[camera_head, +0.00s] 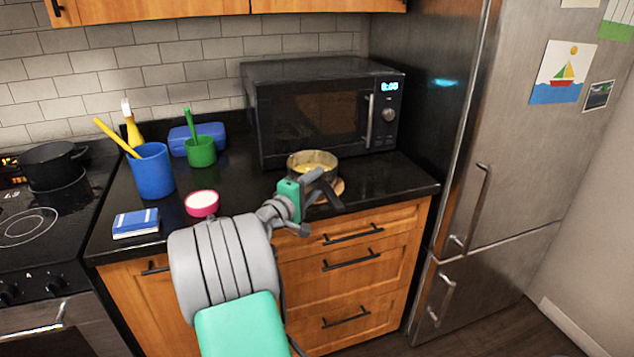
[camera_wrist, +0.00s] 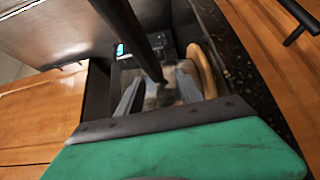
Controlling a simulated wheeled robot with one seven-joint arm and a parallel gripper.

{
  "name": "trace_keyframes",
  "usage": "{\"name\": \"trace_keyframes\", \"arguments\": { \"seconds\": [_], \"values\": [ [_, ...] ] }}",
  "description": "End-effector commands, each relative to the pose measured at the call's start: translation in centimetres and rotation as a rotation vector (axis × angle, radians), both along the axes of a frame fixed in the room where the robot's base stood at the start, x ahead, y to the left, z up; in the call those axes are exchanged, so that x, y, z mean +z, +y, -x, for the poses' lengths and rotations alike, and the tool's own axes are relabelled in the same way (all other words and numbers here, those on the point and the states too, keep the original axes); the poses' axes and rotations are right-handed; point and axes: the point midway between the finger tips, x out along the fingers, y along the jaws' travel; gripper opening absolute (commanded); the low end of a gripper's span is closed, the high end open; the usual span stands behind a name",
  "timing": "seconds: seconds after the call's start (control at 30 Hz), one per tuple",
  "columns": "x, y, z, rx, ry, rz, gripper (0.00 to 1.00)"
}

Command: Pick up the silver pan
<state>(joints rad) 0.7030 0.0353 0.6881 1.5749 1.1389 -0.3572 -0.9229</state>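The silver pan (camera_head: 325,166) is on the counter in front of the microwave, on what looks like a round wooden board (camera_head: 339,187). Something yellowish shows inside it. My gripper (camera_head: 322,184) is in front of the pan and partly covers it. In the wrist view, my gripper's two grey fingers (camera_wrist: 158,91) are spread apart. Part of the pan (camera_wrist: 165,99) shows beyond and between them. A dark rod, apparently the pan's handle (camera_wrist: 138,38), runs from the top of the view down toward the gap. Contact with the fingers cannot be told.
A black microwave (camera_head: 325,112) stands close behind the pan, with a fridge (camera_head: 478,150) to the right. A pink bowl (camera_head: 202,204), blue cup (camera_head: 152,172), green cup (camera_head: 200,152) and blue box (camera_head: 136,222) stand left. A black pot (camera_head: 54,166) is on the stove.

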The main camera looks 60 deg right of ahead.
Motion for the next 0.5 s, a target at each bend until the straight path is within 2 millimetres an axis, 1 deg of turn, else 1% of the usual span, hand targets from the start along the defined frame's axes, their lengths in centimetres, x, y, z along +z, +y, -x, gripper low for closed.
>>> {"name": "trace_keyframes", "arguments": {
  "seconds": [0.03, 0.07, 0.5],
  "values": [
    [0.0, 0.01, 0.0, 0.0, 0.0, 0.0, 0.39],
    [0.01, 0.02, 0.0, 0.0, 0.0, 0.0, 0.36],
    [0.02, 0.04, 0.0, 0.0, -0.001, 0.0, 0.0]
  ]
}}
